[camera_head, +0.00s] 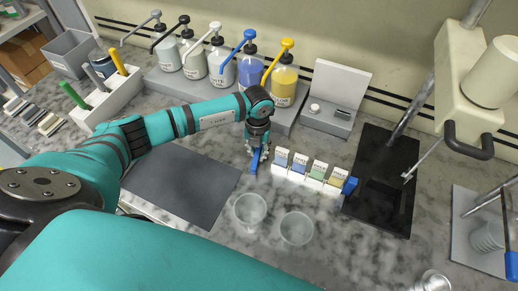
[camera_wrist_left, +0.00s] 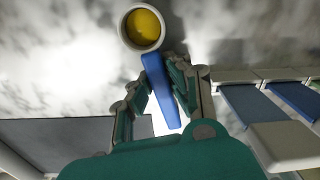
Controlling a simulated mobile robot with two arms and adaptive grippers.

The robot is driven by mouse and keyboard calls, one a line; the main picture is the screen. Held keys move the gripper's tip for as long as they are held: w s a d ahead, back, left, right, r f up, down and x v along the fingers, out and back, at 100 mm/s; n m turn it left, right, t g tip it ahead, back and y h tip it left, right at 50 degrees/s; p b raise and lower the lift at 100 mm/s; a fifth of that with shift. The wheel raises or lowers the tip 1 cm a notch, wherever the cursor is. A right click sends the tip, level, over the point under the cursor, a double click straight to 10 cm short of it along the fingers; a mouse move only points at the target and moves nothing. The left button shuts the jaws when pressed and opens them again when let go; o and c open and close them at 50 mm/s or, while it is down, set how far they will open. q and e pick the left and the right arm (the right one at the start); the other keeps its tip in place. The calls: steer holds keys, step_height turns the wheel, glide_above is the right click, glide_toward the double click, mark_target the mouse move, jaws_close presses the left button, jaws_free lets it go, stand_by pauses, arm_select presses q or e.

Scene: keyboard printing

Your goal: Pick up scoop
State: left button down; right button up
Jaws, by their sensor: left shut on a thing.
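My left gripper (camera_head: 257,155) is low over the marble counter, just left of the small white rack, with its fingers pointing down. It is shut on the scoop, whose blue handle (camera_head: 256,162) shows between the fingers. In the left wrist view, the blue handle (camera_wrist_left: 161,85) lies between the two fingers of the gripper (camera_wrist_left: 160,85). A round white-rimmed thing with yellow inside (camera_wrist_left: 143,28) shows at the handle's far end; I cannot tell whether it is the scoop's bowl. My right gripper is not in view.
The white rack (camera_head: 312,178) holds several labelled coloured pieces. Two clear cups (camera_head: 250,208) (camera_head: 297,228) stand in front. A dark mat (camera_head: 185,185) lies left, pump bottles (camera_head: 283,85) stand behind, and a black stand base (camera_head: 378,200) is right.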

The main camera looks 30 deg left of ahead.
arm_select(q)
steer(key=shift+r, duration=0.2)
steer(key=shift+r+b, duration=0.6)
steer(key=shift+s+a+r+b, duration=0.15)
steer(key=shift+a+r+b, duration=0.1)
steer(key=shift+r+b, duration=0.15)
steer(key=shift+s+a+r+b, duration=0.1)
steer(key=shift+a+r+b, duration=0.15)
steer(key=shift+r, duration=0.2)
steer(key=s+a+b, duration=0.1)
steer(key=s+a, duration=0.2)
steer(key=s+a+r+b, duration=0.1)
steer(key=s+a+b, duration=0.1)
steer(key=s+a, duration=0.1)
steer(key=s+a+b, duration=0.2)
steer(key=s+a, duration=0.1)
steer(key=a, duration=0.1)
steer(key=shift+r, duration=0.15)
steer(key=shift+s+a+r, duration=0.25)
steer(key=shift+s+a, duration=0.25)
steer(key=shift+a, duration=0.1)
